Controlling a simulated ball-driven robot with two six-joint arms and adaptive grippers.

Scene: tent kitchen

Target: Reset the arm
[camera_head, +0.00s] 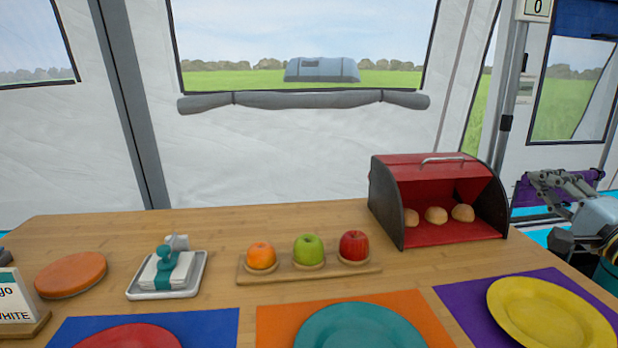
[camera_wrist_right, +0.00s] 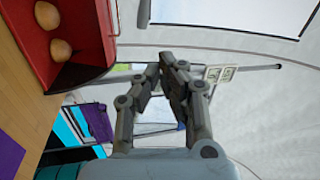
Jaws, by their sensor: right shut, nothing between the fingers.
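My right gripper (camera_head: 536,180) is at the right edge of the head view, beyond the table's right end and to the right of the red bread box. Its grey fingers point left in that view. In the right wrist view the gripper (camera_wrist_right: 170,66) has its fingertips together with nothing between them. It is apart from the bread box and touches nothing that I can see.
The open red bread box (camera_head: 455,230) holds several rolls. A wooden fruit board (camera_head: 310,275), a tray (camera_head: 136,294), an orange disc (camera_head: 70,275) and plates on coloured mats occupy the wooden table (camera_head: 230,228). A purple chair (camera_wrist_right: 98,122) stands beyond the table.

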